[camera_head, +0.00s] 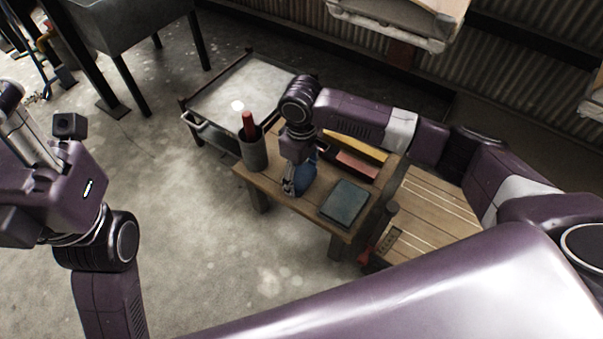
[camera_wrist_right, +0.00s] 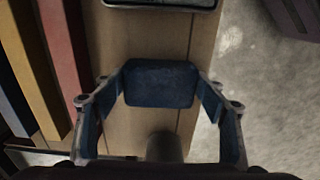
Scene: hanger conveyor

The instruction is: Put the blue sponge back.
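The blue sponge (camera_head: 305,178) is at the left part of the small wooden table (camera_head: 277,205). It fills the gap between the fingertips in the right wrist view (camera_wrist_right: 160,83). My right gripper (camera_head: 290,187) points down over the table, its two fingers (camera_wrist_right: 160,90) against opposite sides of the sponge. Whether the sponge rests on the wood or is slightly raised cannot be told. My left gripper (camera_head: 25,140) is at the left edge of the head view, away from the table; its fingers are not clear.
A grey cup (camera_head: 252,153) holding a red item stands at the table's left end. A dark flat tray (camera_head: 345,203) lies right of the sponge. Yellow (camera_head: 355,146) and red (camera_head: 356,165) bars lie behind. A grey-topped cart (camera_head: 240,90) stands behind left.

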